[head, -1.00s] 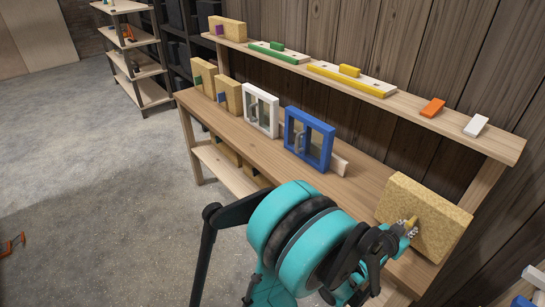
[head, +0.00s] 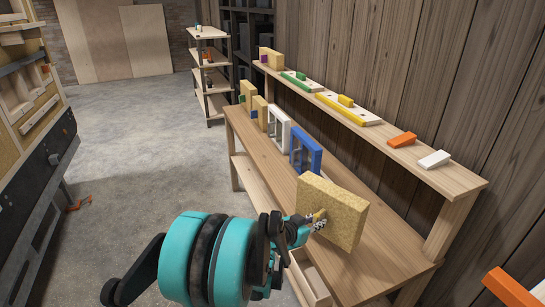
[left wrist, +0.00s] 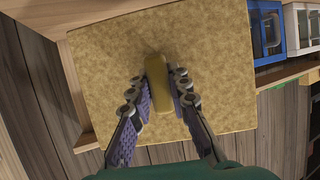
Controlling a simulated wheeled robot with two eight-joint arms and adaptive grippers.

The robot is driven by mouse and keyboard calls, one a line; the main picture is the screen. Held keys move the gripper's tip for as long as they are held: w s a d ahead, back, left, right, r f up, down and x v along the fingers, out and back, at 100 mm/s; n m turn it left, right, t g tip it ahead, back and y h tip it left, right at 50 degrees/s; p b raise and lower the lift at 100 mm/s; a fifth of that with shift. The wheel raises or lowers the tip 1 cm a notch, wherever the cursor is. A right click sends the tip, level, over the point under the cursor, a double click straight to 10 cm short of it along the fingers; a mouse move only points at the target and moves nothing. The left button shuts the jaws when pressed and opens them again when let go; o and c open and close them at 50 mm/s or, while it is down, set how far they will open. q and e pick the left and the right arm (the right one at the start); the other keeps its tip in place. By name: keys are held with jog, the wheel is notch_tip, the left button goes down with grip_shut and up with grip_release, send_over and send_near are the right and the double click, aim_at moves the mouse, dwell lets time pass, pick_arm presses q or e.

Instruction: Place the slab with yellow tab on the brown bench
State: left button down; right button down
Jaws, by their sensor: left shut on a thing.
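The slab with the yellow tab (head: 340,215) is a tan, speckled square board standing upright. My left gripper (head: 318,220) is shut on its yellow tab. In the left wrist view the fingers (left wrist: 160,93) pinch the tab (left wrist: 157,72) from both sides, and the slab's face (left wrist: 215,60) fills the middle. The brown bench (head: 385,260) runs along the wall. The slab overlaps the near part of the bench top in the head view; I cannot tell whether they touch. My right gripper is not in view.
A blue frame (head: 316,158), a white frame (head: 286,130) and tan slabs stand along the far part of the bench. A raised shelf (head: 465,182) behind holds yellow, green, orange and white pieces. The bench's near right end is bare. Open floor (head: 150,150) lies left.

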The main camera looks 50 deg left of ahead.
aim_at(316, 210)
pick_arm(q)
jog(key=a+r, duration=0.1)
jog(key=s+a+r, duration=0.1)
jog(key=a, duration=0.1)
jog(key=shift+s+r, duration=0.1)
jog(key=shift+s, duration=0.05)
jog(key=w+d+f+b, duration=0.1)
jog(key=w+f, duration=0.1)
jog(key=w, duration=0.1)
jog(key=w+d+f+b, duration=0.1)
jog(key=w+d+f, duration=0.1)
jog(key=w, duration=0.1)
jog(key=w+d+f+b, duration=0.1)
jog(key=w+f, duration=0.1)
jog(key=w, duration=0.1)
jog(key=shift+w+d+f, duration=0.2)
jog(key=shift+w+d, duration=0.15)
jog(key=shift+w, duration=0.05)
notch_tip(316, 210, down, 4)
jog(key=shift+f+b, duration=0.1)
jog(key=shift+b, duration=1)
jog(key=c, duration=1.4)
grip_release()
jog(key=shift+c, duration=0.2)
